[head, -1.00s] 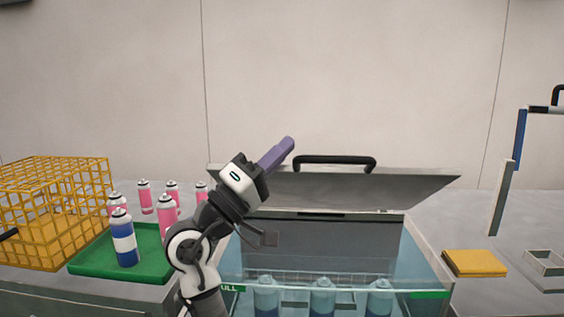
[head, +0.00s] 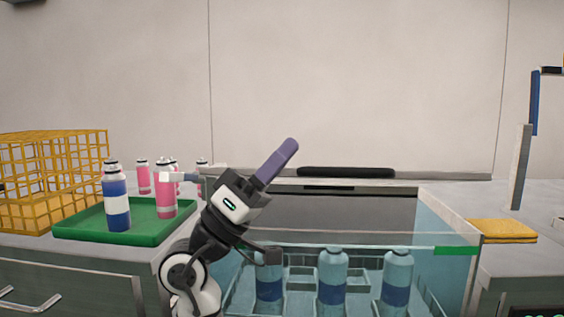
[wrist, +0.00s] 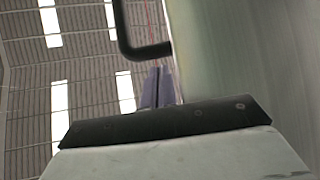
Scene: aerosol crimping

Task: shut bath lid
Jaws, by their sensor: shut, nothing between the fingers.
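The bath (head: 452,225) is a glass-walled tank with its front uncovered. Its grey lid (head: 430,177) stands raised at the back, seen nearly edge-on in the head view, with a black handle (head: 345,172) on it. My gripper (head: 291,145) points up and right, its purple fingers closed together and empty, just left of the handle in the picture. In the wrist view the fingers (wrist: 160,75) are beside the greenish-grey lid face (wrist: 245,55), with the handle (wrist: 140,45) beyond them. I cannot tell whether they touch the lid.
Several blue-banded cans (head: 332,275) stand in the bath. At left, a green tray (head: 85,226) holds a blue can (head: 117,200) and pink cans (head: 165,190), beside a yellow wire basket (head: 60,170). At right are a yellow pad (head: 503,231) and an upright post (head: 520,165).

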